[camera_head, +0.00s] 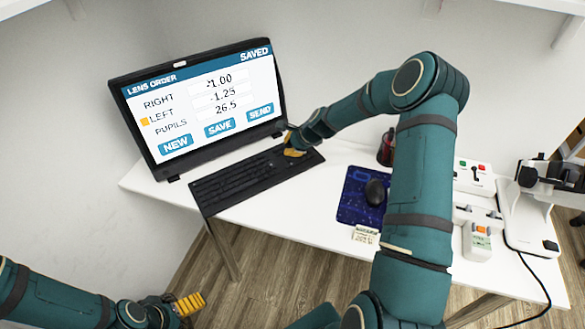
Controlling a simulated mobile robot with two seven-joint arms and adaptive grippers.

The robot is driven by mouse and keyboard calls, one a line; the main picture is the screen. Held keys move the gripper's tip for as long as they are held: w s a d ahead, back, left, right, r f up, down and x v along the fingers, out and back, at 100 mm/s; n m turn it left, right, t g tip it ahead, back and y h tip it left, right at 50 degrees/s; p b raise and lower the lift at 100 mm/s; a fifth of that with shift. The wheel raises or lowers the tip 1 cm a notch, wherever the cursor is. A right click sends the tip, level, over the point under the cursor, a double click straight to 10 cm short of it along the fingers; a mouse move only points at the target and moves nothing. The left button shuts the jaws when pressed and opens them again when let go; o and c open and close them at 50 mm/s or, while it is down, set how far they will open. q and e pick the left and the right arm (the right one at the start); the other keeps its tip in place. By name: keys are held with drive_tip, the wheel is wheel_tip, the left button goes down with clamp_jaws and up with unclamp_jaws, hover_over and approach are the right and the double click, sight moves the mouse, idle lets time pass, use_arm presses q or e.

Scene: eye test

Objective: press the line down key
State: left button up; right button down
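The black keyboard (240,183) lies on the white table in front of the screen (203,101). Its keys are too small to tell apart, so I cannot pick out the line down key. The screen reads LENS ORDER and SAVED, with rows RIGHT -1.00, LEFT -1.25 and PUPILS 26.5. An orange marker (144,121) stands beside LEFT. My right gripper (294,151) is at the keyboard's far right end, its yellow fingertips together; I cannot tell whether they touch a key. My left gripper (189,305) is low at the left, away from the table top.
A dark mouse (375,191) rests on a blue mat (353,203), partly behind my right arm. A dark cup (386,150) stands behind it. White devices (474,178) and an instrument (526,215) with a cable fill the table's right side. The table front left of the mat is clear.

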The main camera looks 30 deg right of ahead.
sight(285, 159)
drive_tip(key=shift+f+b, duration=0.65)
drive_tip(key=shift+f, duration=0.6)
drive_tip(key=shift+f, duration=0.1)
idle(0.4)
drive_tip(key=shift+f+b, duration=0.35)
drive_tip(key=shift+f+b, duration=0.45)
drive_tip(key=shift+f, duration=0.05)
idle(0.6)
drive_tip(key=shift+r, duration=0.1)
drive_tip(key=shift+r+p, duration=0.65)
drive_tip(key=shift+r, duration=0.25)
